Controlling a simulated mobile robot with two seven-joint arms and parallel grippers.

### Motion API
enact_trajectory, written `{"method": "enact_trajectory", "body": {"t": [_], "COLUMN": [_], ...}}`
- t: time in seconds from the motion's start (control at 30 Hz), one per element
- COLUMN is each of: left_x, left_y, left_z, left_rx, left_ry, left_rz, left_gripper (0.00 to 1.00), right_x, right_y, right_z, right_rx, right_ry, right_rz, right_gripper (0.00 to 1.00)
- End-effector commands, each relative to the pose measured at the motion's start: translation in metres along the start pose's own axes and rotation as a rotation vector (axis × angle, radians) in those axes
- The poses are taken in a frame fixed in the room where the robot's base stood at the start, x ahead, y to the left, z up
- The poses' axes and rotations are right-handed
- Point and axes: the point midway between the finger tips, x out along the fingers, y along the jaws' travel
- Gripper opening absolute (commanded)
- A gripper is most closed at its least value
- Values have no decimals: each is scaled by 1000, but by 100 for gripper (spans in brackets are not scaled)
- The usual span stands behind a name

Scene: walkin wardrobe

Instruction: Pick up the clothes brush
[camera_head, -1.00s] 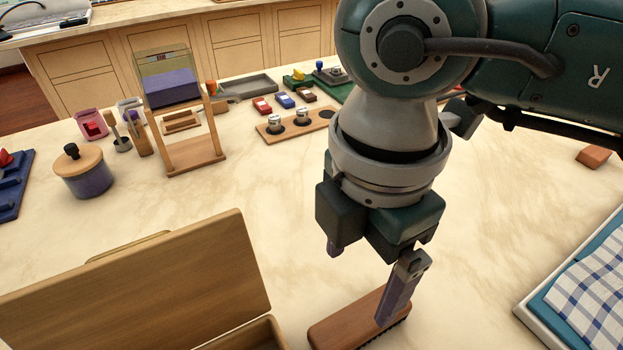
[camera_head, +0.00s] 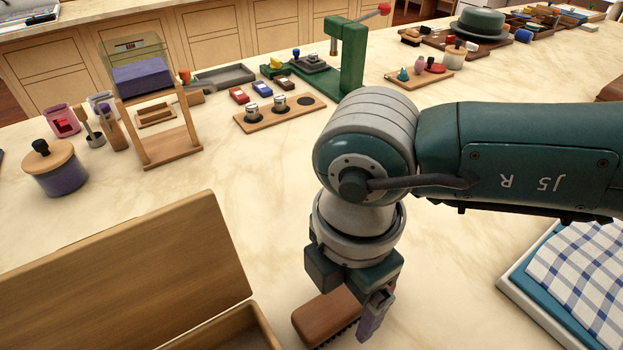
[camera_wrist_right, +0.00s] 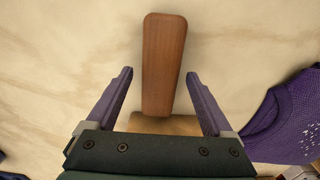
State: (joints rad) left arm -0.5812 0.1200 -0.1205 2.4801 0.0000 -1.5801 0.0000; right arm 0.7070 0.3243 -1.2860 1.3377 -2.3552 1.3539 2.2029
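The clothes brush (camera_head: 328,315) has a brown wooden back and dark bristles. It lies bristles down on the counter, in front of my right gripper in the wrist view. My right gripper (camera_head: 350,312) points down over it, one purple finger on its right side in the head view; the other finger is hidden. In the right wrist view the brush (camera_wrist_right: 163,60) runs lengthwise between the two open fingers of the gripper (camera_wrist_right: 160,74), with a gap on each side. Whether the fingertips reach down beside it is hard to tell. My left gripper is not in view.
An open wooden box (camera_head: 110,285) stands close left of the brush. A tray with a checked cloth (camera_head: 590,270) lies at the right. A green press (camera_head: 347,50), a wooden stand (camera_head: 170,145) and a lidded jar (camera_head: 55,170) stand farther back. Bare counter lies between.

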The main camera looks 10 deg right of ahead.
Motion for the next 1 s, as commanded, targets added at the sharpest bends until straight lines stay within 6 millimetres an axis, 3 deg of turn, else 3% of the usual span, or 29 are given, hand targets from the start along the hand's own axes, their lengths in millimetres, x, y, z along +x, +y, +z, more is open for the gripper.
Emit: {"method": "enact_trajectory", "body": {"t": [0.07, 0.73, 1.0], "left_x": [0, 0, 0], "left_y": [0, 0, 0], "left_z": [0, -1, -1], "left_rx": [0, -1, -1], "left_ry": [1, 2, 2], "left_rz": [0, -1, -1], "left_gripper": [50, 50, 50], "right_x": [0, 0, -1], "right_y": [0, 0, 0], "right_z": [0, 0, 0], "right_rx": [0, 0, 0], "right_ry": [0, 0, 0], "right_rz": [0, 0, 0], "right_gripper": [75, 0, 0]}}
